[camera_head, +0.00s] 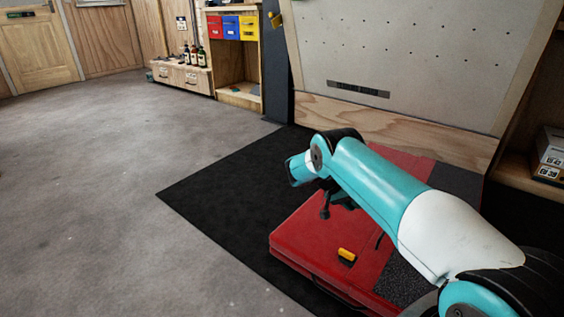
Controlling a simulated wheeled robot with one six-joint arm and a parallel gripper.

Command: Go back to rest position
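My arm (385,188), teal and white, reaches in from the lower right over a red crash pad (310,235). Its wrist end points to the left. My gripper (325,211) is small and dark and shows below the wrist, over the red pad. Its fingers are too small and dark to tell whether they are open or shut. I see nothing held in it. A small yellow block-like object (346,255) lies on the pad, nearer to the camera than the gripper and apart from it.
The pad lies on a black mat (205,190). Behind it stands a grey climbing panel (410,60) with a wooden base. A shelf with red, blue and yellow bins (231,27) and a low bench with bottles stand at the back. Grey floor (90,180) on the left is clear.

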